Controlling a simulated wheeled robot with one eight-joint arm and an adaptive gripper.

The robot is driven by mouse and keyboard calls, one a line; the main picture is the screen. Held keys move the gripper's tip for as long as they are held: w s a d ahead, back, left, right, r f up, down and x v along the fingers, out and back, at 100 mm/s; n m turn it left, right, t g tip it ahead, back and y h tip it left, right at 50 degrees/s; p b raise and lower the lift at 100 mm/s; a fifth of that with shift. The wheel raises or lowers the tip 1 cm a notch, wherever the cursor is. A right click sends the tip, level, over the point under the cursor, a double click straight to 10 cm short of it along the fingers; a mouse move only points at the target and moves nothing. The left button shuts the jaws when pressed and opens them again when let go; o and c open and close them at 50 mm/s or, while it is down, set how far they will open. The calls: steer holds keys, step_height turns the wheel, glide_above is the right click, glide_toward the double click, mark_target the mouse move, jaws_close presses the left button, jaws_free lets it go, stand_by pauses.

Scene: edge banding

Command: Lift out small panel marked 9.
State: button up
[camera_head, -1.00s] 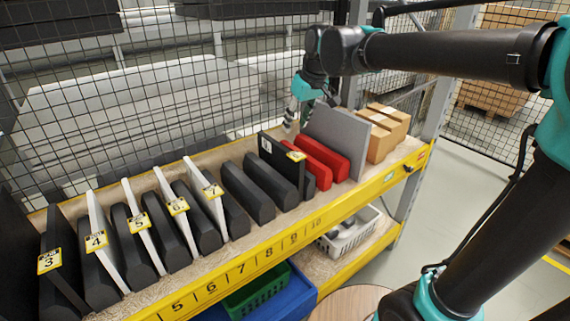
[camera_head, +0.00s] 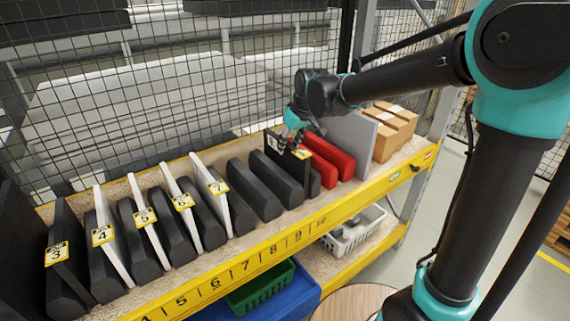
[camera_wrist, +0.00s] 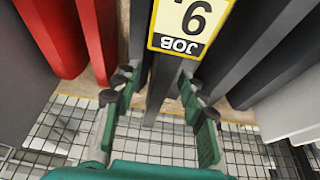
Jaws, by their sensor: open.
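The small dark panel marked 9 (camera_head: 274,143) stands upright in the rack, with a yellow JOB label at its front edge. In the wrist view the label (camera_wrist: 188,25) shows upside down, and the panel's dark edge runs down between my fingers. My gripper (camera_head: 293,137) is at the panel's upper part in the head view. In the wrist view my gripper (camera_wrist: 161,97) is open, one finger on each side of the panel, with a visible gap on both sides. Whether a finger touches the panel lower down cannot be told.
Red dividers (camera_head: 330,157) stand close to the right of the panel, black dividers (camera_head: 250,188) to its left. A grey panel (camera_head: 352,140) and cardboard boxes (camera_head: 392,128) are farther right. White panels (camera_head: 222,195) with labels stand at left. A wire mesh (camera_head: 190,110) is behind.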

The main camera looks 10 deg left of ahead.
mark_target(285, 152)
steer(key=shift+x, duration=2.3)
steer(key=shift+a, duration=0.2)
steer(key=shift+c, duration=0.6)
jaws_close()
